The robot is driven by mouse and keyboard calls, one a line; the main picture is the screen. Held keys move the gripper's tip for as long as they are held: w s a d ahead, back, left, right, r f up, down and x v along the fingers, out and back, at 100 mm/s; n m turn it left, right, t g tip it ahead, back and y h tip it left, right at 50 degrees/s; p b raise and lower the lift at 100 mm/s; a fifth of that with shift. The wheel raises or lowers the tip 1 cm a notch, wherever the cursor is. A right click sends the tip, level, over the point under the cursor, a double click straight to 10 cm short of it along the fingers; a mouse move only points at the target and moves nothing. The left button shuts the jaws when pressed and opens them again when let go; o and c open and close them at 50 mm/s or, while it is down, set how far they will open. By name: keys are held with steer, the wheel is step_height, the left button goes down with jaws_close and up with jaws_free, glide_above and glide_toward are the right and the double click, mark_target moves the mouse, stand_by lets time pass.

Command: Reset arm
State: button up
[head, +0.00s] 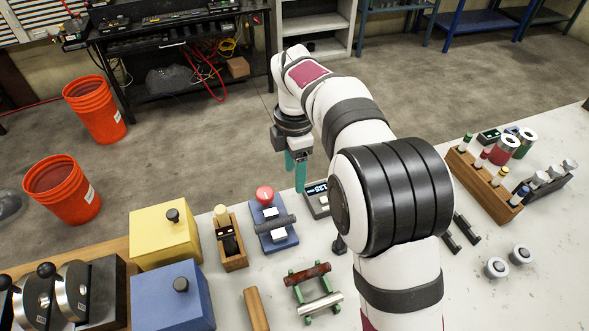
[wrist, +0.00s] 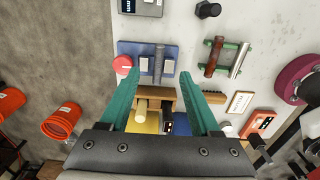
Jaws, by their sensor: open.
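My gripper (head: 296,172) hangs from my white arm near the far edge of the white bench, with its teal fingers pointing down. In the wrist view its two fingers (wrist: 158,73) are spread wide with nothing held between them. Below them show a blue fixture (wrist: 130,48) with a red button (wrist: 122,65) and a grey bar (wrist: 159,62), and a wooden holder (wrist: 155,93). In the head view the blue fixture (head: 285,240) stands left of and nearer than my gripper. My arm hides part of the bench.
A display device (head: 314,205) stands close to my fingers. A yellow box (head: 160,240) and a blue box (head: 178,305) stand at left. A small rack (head: 300,284) holds bars. A wooden rack (head: 478,187) stands at right. Orange buckets (head: 95,108) are on the floor.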

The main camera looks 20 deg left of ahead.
stand_by(0.3)
steer(key=s+d+r+m, duration=0.3)
steer(key=d+m, duration=0.3)
steer(key=d, duration=0.1)
steer(key=s+d+r+m, duration=0.3)
steer(key=d+m, duration=0.3)
steer(key=d, duration=0.1)
steer(key=s+d+f+m+y, duration=0.1)
steer(key=s+d+f+m, duration=0.1)
steer(key=s+d+m, duration=0.4)
steer(key=s+d+f+m, duration=0.1)
steer(key=s+d+m, duration=0.5)
steer(key=s+m, duration=0.7)
steer(key=shift+f+m+y, duration=0.4)
steer(key=shift+m, duration=0.4)
